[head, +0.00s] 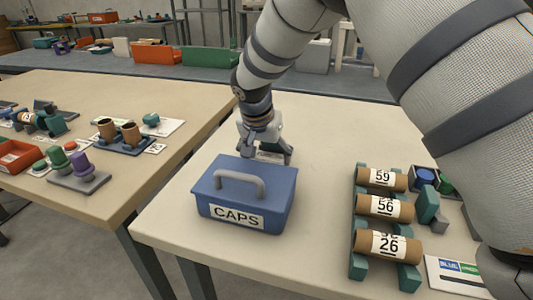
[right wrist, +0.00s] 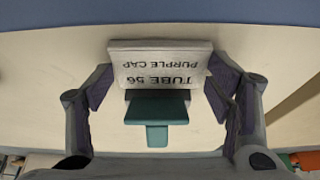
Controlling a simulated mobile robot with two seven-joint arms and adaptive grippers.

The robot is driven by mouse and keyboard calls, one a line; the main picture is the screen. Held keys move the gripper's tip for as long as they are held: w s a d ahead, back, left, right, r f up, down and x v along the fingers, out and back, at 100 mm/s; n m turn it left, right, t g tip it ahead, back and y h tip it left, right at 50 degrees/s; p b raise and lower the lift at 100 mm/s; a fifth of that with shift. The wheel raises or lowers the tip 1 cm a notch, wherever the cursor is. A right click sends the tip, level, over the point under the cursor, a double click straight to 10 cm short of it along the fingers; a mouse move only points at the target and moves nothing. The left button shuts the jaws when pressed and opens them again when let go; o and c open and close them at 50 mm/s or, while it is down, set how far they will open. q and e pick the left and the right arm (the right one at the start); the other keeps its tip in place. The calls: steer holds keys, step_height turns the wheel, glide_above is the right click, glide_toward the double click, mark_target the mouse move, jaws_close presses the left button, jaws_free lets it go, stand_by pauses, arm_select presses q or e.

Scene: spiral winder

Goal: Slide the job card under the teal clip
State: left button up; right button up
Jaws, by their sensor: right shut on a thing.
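The job card (right wrist: 160,65) is white and reads "TUBE 56 PURPLE CAP", upside down in the right wrist view. The teal clip (right wrist: 156,112) shows at the card's lower edge in that view, centred on it. I cannot tell whether the card's edge lies under the clip or only meets it. My right gripper (right wrist: 160,88) has a finger at each side of the card and is shut on it. In the head view my right gripper (head: 268,148) is low over the table behind the blue box, which partly hides the spot. My left gripper is not in view.
The blue CAPS box (head: 245,195) with a grey handle stands just in front of my right gripper. A teal rack (head: 358,240) holds tubes 59, 56 and 26 at right. A second table (head: 100,85) with parts stands at left. Table between box and rack is clear.

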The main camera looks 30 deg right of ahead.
steer(key=o, duration=1.2)
steer(key=shift+s+d+f, duration=0.1)
steer(key=shift+s+d, duration=0.05)
steer(key=shift+d, duration=0.05)
steer(key=v, duration=1.2)
